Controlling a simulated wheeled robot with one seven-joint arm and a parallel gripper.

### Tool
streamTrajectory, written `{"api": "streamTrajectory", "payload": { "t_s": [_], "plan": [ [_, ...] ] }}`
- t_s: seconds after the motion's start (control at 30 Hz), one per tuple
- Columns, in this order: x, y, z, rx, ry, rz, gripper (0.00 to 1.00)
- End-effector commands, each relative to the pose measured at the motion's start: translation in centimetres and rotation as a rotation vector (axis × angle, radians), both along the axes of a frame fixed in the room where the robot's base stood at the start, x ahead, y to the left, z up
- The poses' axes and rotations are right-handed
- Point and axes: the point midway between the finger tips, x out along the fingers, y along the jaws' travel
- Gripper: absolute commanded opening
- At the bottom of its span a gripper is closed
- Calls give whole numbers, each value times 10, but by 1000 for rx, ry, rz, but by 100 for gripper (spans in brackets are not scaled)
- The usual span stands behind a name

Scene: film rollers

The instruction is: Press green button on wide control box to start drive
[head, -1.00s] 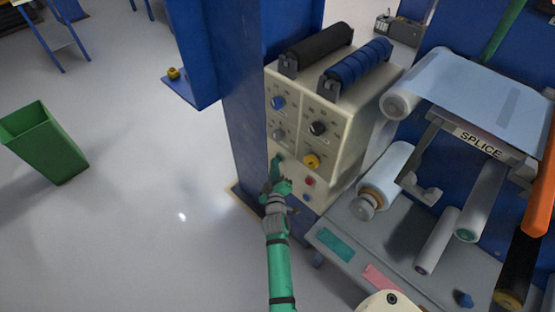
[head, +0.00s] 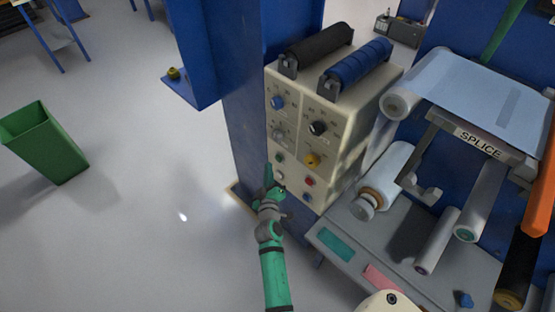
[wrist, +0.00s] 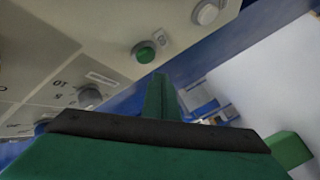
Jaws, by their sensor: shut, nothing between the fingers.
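The wide control box (head: 352,128) is cream, with several knobs and buttons on its front, and stands beside a blue column. Its green button (head: 280,158) is on the lower left of the front, and also shows in the wrist view (wrist: 145,53). My green gripper (head: 268,178) is shut and empty. It is just left of and below the green button, and its fingertips (wrist: 160,82) appear apart from it. I cannot tell from these frames whether the button is pressed in or the drive runs.
A white button (head: 281,176), a red button (head: 309,182) and a blue button (head: 306,197) are close by on the box. The blue column (head: 246,130) stands directly left of my gripper. The rollers' grey bench (head: 335,228) is to the right. Open floor lies left.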

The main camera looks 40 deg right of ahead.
Motion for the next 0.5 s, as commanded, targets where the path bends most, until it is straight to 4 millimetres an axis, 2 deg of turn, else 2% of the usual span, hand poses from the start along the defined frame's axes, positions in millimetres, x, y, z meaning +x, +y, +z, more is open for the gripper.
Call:
{"api": "streamTrajectory", "payload": {
  "t_s": [0.3,0.5],
  "plan": [
    [-3,27,-1,-1,1,0,0],
    [-3,34,1,-1,-1,-1,0]
  ]
}}
